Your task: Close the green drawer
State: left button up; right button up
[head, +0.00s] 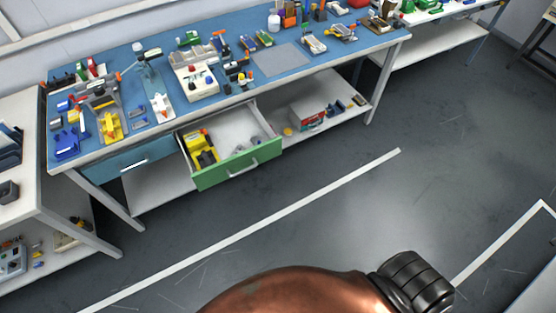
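The green drawer (222,174) is pulled out from under the blue-topped workbench (130,159). Its green front faces the open floor and carries a pale bar handle (242,170). Inside lie yellow and black items (201,149) on the left and a few grey round items on the right. Neither of my grippers can be made out in the head view. A copper-coloured rounded part with a black ribbed piece, which seems to be mine, shows at the bottom edge, well apart from the drawer.
A blue drawer (127,166) beside the green one looks shut. The benchtop is crowded with tools and devices. A lower shelf (318,108) holds a red and white box. Grey floor (330,220) with white lines is clear before the bench.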

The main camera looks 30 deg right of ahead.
aim_at(229, 127)
jog(key=z, duration=0.65)
jog(key=i, duration=0.5)
jog(key=z, duration=1.75)
